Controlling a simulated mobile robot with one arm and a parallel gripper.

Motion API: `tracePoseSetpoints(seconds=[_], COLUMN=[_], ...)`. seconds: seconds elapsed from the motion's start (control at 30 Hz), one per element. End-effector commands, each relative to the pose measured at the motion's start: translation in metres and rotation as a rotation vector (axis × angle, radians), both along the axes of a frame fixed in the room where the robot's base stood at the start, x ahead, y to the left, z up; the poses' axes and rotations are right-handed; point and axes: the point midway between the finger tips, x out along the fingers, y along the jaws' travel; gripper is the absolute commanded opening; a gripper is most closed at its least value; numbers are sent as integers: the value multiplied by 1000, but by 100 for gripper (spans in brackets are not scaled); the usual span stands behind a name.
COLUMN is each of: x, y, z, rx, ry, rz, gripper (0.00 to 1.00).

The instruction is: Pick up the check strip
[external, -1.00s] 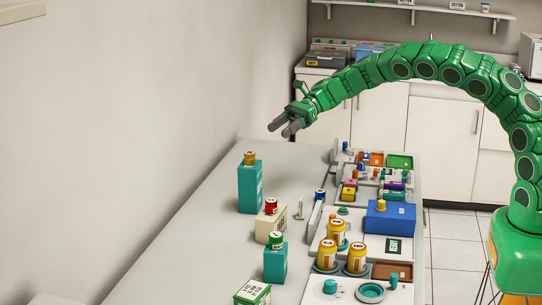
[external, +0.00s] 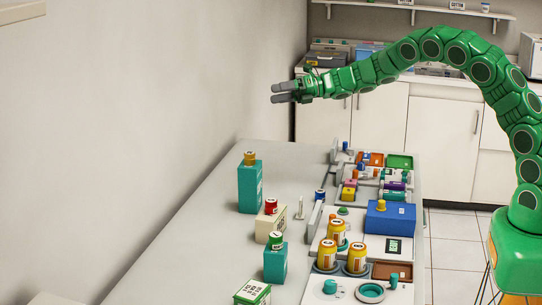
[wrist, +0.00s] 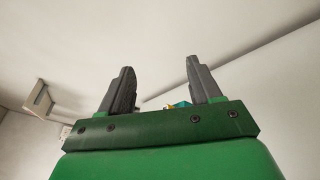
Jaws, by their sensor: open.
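My gripper (external: 284,92) is at the end of the green arm, high above the far left part of the long table. It is open and empty, its grey fingers pointing left towards the wall. In the wrist view the two fingers (wrist: 158,85) stand apart with mostly pale wall beyond them. I cannot pick out the check strip with certainty in either current view. A small bit of teal and yellow shows near the right finger's base in the wrist view, too small to name.
On the table (external: 190,230) stand a tall teal box (external: 250,188), a cream box (external: 270,228), a lower teal box (external: 275,263), a blue box (external: 390,221) and several yellow jars (external: 336,231). Small coloured parts sit in trays at the far right. The table's left side is clear.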

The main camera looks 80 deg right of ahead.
Motion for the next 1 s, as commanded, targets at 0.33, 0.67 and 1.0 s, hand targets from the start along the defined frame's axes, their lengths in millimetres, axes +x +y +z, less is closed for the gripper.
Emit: tracePoseSetpoints(seconds=[0.33, 0.67, 1.0], x=[-28, -84, -146], y=[-13, 69, 186], z=[-20, -104, -164], rx=[794, 1594, 2092], ry=[198, 509, 834], rz=[-366, -629, -824], gripper=[63, 63, 63])
